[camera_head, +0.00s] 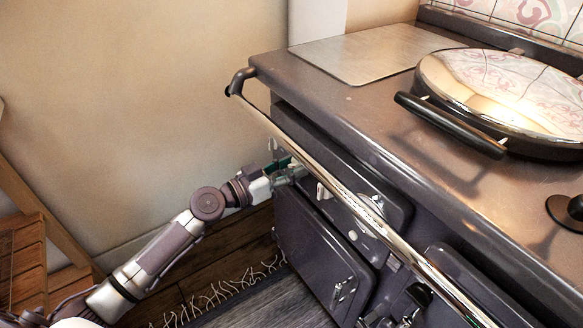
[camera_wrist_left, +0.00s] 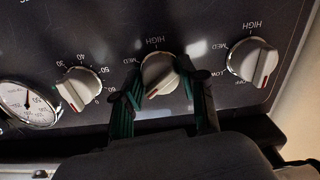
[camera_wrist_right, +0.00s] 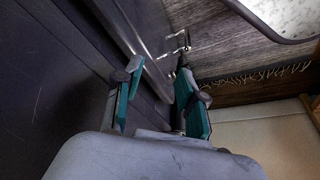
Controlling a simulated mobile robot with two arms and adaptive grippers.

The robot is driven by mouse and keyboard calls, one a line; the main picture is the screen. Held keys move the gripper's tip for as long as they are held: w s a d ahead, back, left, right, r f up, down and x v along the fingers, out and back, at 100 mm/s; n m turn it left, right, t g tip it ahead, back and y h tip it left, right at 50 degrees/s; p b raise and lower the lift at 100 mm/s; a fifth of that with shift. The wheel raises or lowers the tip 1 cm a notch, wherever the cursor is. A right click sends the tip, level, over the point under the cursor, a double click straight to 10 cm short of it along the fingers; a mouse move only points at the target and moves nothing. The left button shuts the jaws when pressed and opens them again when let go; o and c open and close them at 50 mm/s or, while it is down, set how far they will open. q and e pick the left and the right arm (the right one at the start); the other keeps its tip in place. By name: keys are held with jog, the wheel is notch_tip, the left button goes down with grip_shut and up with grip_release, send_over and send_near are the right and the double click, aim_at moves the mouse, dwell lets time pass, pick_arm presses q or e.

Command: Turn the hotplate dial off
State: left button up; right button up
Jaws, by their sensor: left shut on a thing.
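In the left wrist view, three cream dials sit in a row on the dark stove panel. The middle dial (camera_wrist_left: 158,72) has HIGH and MED printed around it and a red mark at its lower edge. My left gripper (camera_wrist_left: 162,95) is shut on this middle dial, with one finger on each side. In the head view, my left gripper (camera_head: 285,172) is at the stove front, below the rail. Which dial is for the hotplate I cannot tell. My right gripper (camera_wrist_right: 158,92) is open and empty in the right wrist view, near a dark stove surface.
A right dial (camera_wrist_left: 252,62) and a numbered left dial (camera_wrist_left: 82,88) flank the held one, with a round gauge (camera_wrist_left: 28,104) beyond. A metal rail (camera_head: 330,185) runs along the stove front. A domed lid (camera_head: 510,90) covers part of the top. A fringed rug (camera_head: 225,295) lies below.

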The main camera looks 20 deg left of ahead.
pick_arm(q)
jog(key=n, duration=0.2)
jog(key=shift+n, duration=0.3)
jog(key=n, duration=0.2)
jog(key=shift+r+n, duration=0.1)
jog(key=shift+n, duration=0.3)
jog(key=n, duration=0.4)
jog(key=shift+n, duration=0.4)
jog(key=o, duration=1.1)
jog(key=shift+o, duration=0.2)
jog(key=shift+s, duration=0.1)
